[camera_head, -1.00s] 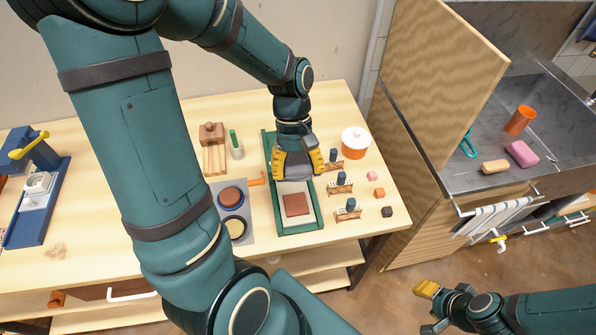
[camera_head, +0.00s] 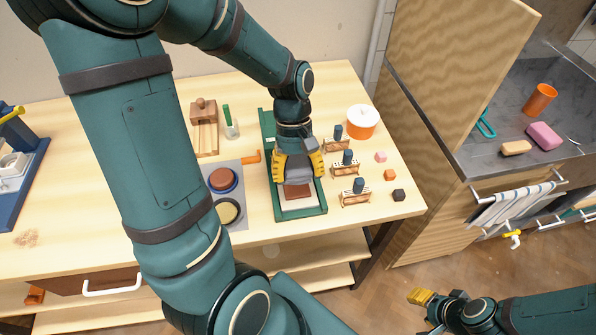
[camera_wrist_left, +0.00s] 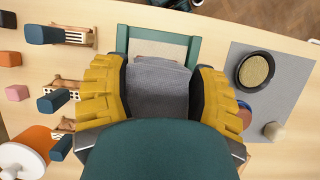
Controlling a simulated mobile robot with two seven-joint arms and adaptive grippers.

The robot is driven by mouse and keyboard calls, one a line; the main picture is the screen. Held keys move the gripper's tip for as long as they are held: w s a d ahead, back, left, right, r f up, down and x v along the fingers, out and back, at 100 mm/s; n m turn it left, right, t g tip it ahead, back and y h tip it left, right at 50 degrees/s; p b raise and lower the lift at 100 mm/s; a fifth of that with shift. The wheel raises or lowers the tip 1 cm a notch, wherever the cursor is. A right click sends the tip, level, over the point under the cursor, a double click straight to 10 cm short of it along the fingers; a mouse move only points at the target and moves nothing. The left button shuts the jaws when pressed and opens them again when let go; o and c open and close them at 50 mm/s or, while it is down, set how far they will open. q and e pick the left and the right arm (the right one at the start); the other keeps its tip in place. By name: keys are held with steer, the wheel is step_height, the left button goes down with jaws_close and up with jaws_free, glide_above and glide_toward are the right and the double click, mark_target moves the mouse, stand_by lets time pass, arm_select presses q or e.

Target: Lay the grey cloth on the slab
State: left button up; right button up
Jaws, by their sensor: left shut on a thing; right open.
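My left gripper (camera_head: 298,170) is shut on the grey cloth (camera_wrist_left: 157,88), which shows as a ribbed grey sheet between its yellow fingers in the left wrist view. It is over a green-framed tray (camera_head: 310,213) on the table. A reddish-brown slab (camera_head: 298,192) lies in the tray on a pale base, partly covered by the gripper in the head view. I cannot tell whether the cloth touches the slab. My right gripper (camera_head: 420,298) is open and empty, low at the right, away from the table.
Small stamp racks (camera_head: 355,197) and an orange pot with a white lid (camera_head: 362,122) stand right of the tray. A grey mat (camera_head: 240,177) with round dishes lies left of it. A tall wooden panel (camera_head: 455,75) rises beyond the table's right end.

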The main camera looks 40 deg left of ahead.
arm_select(q)
step_height(320, 180, down, 3)
steer(key=b, duration=0.3)
steer(key=shift+f, duration=0.2)
steer(key=shift+f+b, duration=0.6)
steer(key=shift+f, duration=0.5)
steer(key=o, duration=1.3)
steer(key=shift+c, duration=0.2)
steer(key=shift+r, duration=0.1)
steer(key=v, duration=1.2)
